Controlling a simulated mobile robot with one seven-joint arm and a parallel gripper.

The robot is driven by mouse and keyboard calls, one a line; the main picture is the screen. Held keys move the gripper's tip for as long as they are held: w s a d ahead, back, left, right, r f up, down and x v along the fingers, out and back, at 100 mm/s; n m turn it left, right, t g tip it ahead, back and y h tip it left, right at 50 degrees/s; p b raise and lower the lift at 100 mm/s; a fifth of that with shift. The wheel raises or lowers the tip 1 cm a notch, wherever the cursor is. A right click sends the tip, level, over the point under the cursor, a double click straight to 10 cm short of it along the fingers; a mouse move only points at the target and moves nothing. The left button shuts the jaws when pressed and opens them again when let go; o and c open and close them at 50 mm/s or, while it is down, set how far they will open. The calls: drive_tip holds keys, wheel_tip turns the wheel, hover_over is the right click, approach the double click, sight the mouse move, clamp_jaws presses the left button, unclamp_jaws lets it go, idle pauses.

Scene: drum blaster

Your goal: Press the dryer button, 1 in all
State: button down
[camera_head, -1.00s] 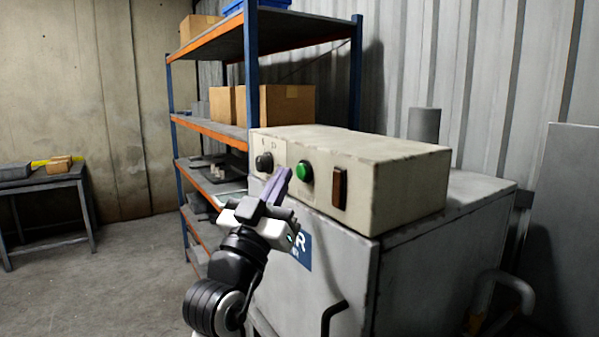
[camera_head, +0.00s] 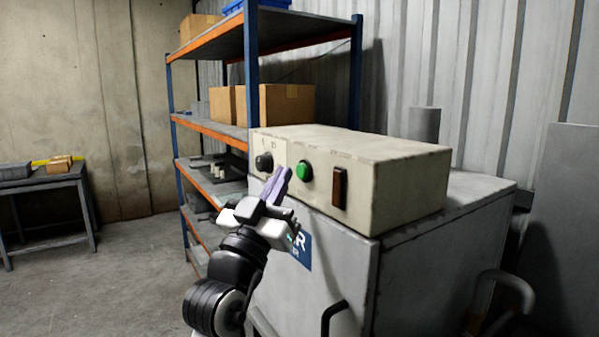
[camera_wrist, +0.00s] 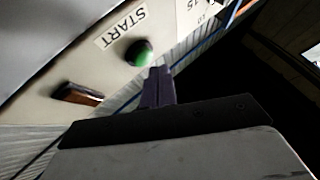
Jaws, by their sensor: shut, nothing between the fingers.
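The green round button (camera_head: 304,171) is on the front of the beige control box (camera_head: 410,180) on top of the grey dryer cabinet (camera_head: 345,255). In the wrist view the green button (camera_wrist: 139,53) sits beside a START label (camera_wrist: 123,26). My gripper (camera_head: 279,182) is shut and empty, with its purple fingers pointing up just left of the button in the head view. In the wrist view the fingertips (camera_wrist: 158,72) are just below the button. I cannot tell whether they touch it.
A black knob (camera_head: 264,162) is left of the green button, and a brown rocker switch (camera_head: 339,188) is right of it. Shelving (camera_head: 250,70) with cardboard boxes (camera_head: 285,104) stands behind. A black door handle (camera_head: 333,316) sticks out below.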

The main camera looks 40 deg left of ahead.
drive_tip(key=shift+w, duration=0.1)
idle(0.7)
drive_tip(key=shift+w+d, duration=0.15)
drive_tip(key=shift+w, duration=0.15)
